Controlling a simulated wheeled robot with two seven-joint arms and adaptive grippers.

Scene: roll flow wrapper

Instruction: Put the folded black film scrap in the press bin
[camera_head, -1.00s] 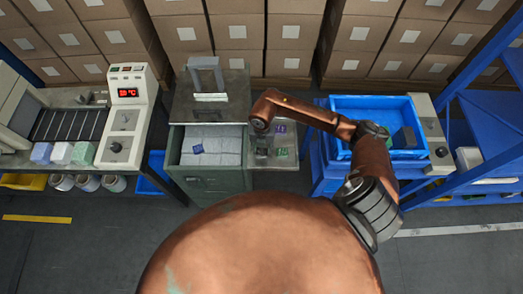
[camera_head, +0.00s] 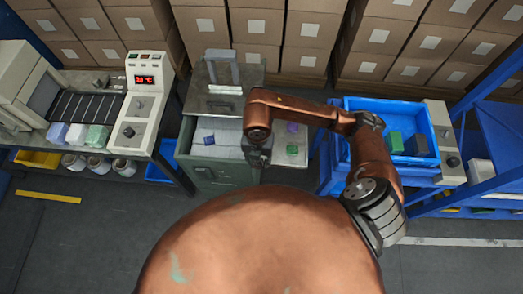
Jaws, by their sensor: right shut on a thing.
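The press bin (camera_head: 215,176) is a green open-topped box left of centre, with pale packed material and a small blue folded scrap (camera_head: 208,140) inside. My right gripper (camera_head: 258,160) points down over the bin's right edge, beside the small side shelf. It is shut on a small dark thing, which I take to be the folded black film scrap; its outline blends with the dark fingers and is mostly hidden. My left gripper is not in view.
The side shelf (camera_head: 298,161) holds a purple piece (camera_head: 292,127) and a green piece (camera_head: 292,150). A grey metal plate with a handle (camera_head: 222,103) stands behind the bin opening. A blue tray (camera_head: 441,151) at right holds a green block (camera_head: 396,141) and a dark block (camera_head: 419,145).

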